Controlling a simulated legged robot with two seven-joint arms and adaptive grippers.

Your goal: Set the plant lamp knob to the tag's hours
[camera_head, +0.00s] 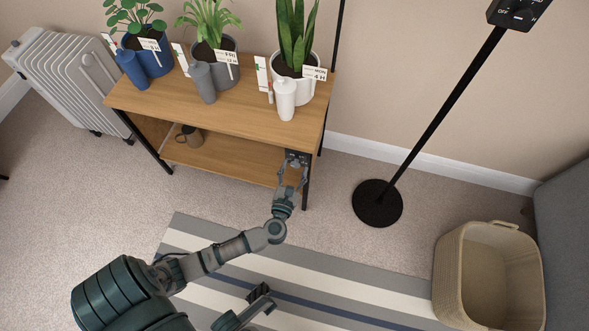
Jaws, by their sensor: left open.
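Three potted plants stand on a wooden table, each with a white tag. The right snake plant's tag (315,73) reads "4 H"; the middle tag (226,57) and left tag (149,44) are too small to read surely. A small dark control box (297,156) sits under the table top by the front right leg. My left gripper (290,171) is open just below it; contact and its knob cannot be made out. Another black control box (515,13) marked "OFF" and "H" is on a floor stand, cut by the top edge. My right gripper (258,293) is partly visible at the bottom, its jaws unclear.
Blue, grey and white bottles stand before the pots on the wooden table (180,106). A mug (190,136) is on its lower shelf. The stand's round base (377,203), a woven basket (488,275) and a radiator (70,75) stand around. Striped rug and carpet are mostly clear.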

